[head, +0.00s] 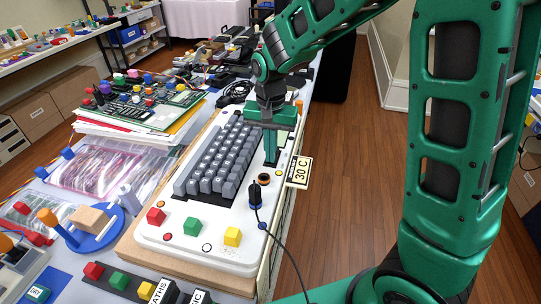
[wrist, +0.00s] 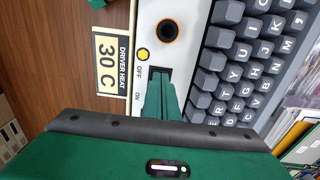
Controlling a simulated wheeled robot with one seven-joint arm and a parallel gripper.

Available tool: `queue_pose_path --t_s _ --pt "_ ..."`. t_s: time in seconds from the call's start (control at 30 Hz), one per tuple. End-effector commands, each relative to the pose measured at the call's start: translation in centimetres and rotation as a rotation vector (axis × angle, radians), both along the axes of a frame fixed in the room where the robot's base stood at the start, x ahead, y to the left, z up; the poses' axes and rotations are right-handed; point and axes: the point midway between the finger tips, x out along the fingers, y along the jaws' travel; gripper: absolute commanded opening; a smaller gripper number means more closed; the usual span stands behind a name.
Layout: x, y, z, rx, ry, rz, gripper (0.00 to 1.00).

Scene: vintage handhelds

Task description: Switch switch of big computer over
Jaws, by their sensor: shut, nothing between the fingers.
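The big computer (head: 180,235) is a white slab with grey keys, lying on a wooden board. In the wrist view its dark switch (wrist: 159,71) sits beside the printed OFF and ON labels, next to a yellow round light (wrist: 142,54). My gripper (head: 270,160) points down over the strip right of the keys. In the wrist view my gripper (wrist: 160,83) is shut and empty, its green fingertips right at the switch and covering its ON end. I cannot tell whether they touch it, or which way the switch is tipped.
A black plug with a cable (head: 255,194) stands on the near right part. Circuit boards (head: 140,98) and papers lie to the left. Open floor (head: 345,170) lies right of the table.

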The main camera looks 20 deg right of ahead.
Motion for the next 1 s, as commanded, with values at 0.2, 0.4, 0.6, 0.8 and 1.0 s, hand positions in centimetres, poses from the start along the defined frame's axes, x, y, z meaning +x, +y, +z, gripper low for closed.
queue_pose_path --t_s 0.2,0.4,0.6,0.8,1.0 --pt "0.1 0.0 0.8 0.002 -0.003 0.0 0.0" --pt "0.1 0.0 2.5 0.001 -0.003 -0.001 0.0" --pt "0.0 0.0 4.0 0.001 -0.002 0.0 0.0" --pt "0.1 0.1 4.9 0.001 -0.002 0.001 0.0" --pt "0.2 0.0 8.3 0.002 -0.005 0.0 0.0"
